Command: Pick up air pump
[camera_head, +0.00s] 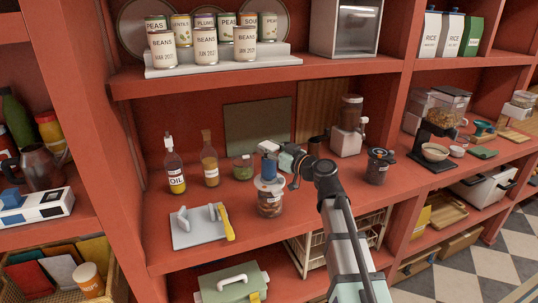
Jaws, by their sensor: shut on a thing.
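The air pump (268,169) is a small upright blue cylinder with a lighter top, in the middle of the head view. It is directly above the lid of a clear jar (270,204) with brown contents; I cannot tell whether it touches the lid. My gripper (274,158) comes in from the right and is shut on the pump. The fingers are small in this view and partly hide the pump's upper part.
Oil bottles (175,172) and a green jar (242,167) stand to the left. A grey tray (188,240) with a yellow-handled tool lies in front left. A dark-lidded canister (379,167) and a grinder (347,136) stand to the right. A shelf with cans (205,47) is overhead.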

